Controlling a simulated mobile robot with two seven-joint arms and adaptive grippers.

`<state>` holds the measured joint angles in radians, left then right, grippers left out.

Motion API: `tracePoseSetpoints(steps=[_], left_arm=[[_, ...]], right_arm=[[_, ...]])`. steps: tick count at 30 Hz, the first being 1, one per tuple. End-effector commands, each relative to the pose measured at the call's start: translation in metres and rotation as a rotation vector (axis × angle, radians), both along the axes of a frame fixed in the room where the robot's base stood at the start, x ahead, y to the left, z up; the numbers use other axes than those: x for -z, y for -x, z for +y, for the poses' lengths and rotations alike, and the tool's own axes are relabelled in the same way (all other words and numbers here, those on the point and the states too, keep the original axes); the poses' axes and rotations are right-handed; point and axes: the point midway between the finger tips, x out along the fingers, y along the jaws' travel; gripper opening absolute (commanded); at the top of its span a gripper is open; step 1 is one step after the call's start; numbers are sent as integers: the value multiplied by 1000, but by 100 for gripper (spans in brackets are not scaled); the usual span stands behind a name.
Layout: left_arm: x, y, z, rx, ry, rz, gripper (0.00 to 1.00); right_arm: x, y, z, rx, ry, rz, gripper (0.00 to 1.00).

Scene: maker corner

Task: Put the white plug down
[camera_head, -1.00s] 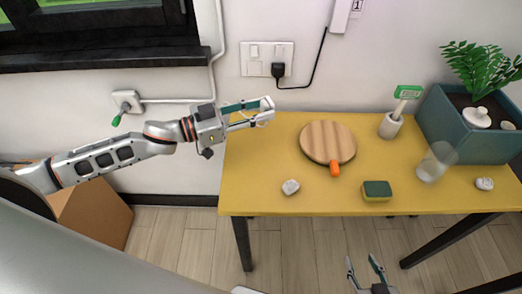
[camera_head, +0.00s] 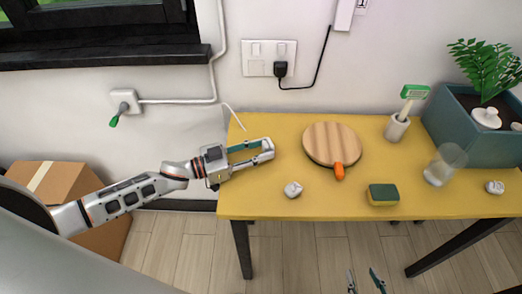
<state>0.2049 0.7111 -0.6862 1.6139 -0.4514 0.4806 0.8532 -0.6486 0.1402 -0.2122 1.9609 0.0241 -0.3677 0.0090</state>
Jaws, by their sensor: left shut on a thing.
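My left gripper (camera_head: 267,151) is over the left part of the yellow table (camera_head: 245,202), shut on the white plug, which is small and mostly hidden between the fingertips. A thin white cord (camera_head: 234,115) shows behind this gripper at the table's back left corner. I cannot tell whether the plug touches the tabletop. My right gripper (camera_head: 366,281) is at the bottom edge, in front of the table, with its fingers apart and nothing seen between them.
A round wooden board (camera_head: 331,143) with an orange handle lies right of my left gripper. A small white lump (camera_head: 293,190), a sponge (camera_head: 383,194), a clear cup (camera_head: 443,164), a brush holder (camera_head: 396,128) and a planter (camera_head: 465,135) are also there. The table's front left is clear.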

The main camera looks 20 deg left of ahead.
Motion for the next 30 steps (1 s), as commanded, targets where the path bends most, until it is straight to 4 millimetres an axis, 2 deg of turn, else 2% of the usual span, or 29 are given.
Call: tracePoseSetpoints(steps=[8, 23, 24, 25, 26, 30], left_arm=[[0, 0, 0, 0, 0, -2, 0], [15, 1, 0, 0, -6, -1, 0], [16, 1, 0, -1, -7, 1, 32], [16, 1, 0, -1, -8, 1, 40], [17, 1, 0, -1, -9, 2, 46], [19, 2, 0, -1, -12, 4, 46]], right_arm=[[0, 0, 0, 0, 0, 0, 40], [6, 1, 0, 0, 0, 3, 40], [6, 1, 0, 0, 0, 3, 40], [6, 1, 0, 0, 0, 3, 40], [6, 1, 0, 0, 0, 3, 40], [6, 1, 0, 0, -1, 2, 40]])
